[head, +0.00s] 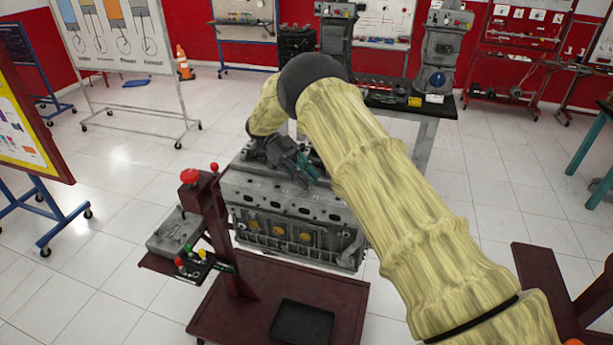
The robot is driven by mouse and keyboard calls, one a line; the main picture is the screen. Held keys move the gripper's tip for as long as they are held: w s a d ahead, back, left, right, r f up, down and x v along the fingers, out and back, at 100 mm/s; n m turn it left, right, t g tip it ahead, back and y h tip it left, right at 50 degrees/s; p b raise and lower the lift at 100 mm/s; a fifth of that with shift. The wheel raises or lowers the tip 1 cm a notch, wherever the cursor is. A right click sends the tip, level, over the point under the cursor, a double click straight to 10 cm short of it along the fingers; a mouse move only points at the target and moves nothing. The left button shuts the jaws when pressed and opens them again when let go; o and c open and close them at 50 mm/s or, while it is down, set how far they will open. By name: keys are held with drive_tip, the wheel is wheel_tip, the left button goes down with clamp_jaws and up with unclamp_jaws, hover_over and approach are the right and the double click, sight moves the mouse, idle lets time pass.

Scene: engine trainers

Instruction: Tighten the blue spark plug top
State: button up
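The grey engine block (290,205) stands on a dark red stand in the middle of the head view. My gripper (306,178) is over the top of the block, at its far middle part. It points down and its fingertips are small and partly hidden, so I cannot tell whether it is open or holds something. I cannot make out a blue spark plug top; it may be hidden by my gripper or arm. A small dark holder (206,270) left of the block carries pieces with red, yellow and green tops.
A grey box (173,235) sits on the side shelf. A black tray (301,323) lies on the stand's base. A workbench (425,103) stands behind.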

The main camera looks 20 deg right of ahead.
drive_tip(key=o, duration=0.4)
drive_tip(key=shift+f+n+h+b, duration=0.2)
drive_tip(key=shift+n+h+b, duration=0.1)
drive_tip(key=shift+b, duration=0.4)
drive_tip(key=shift+t+b, duration=0.3)
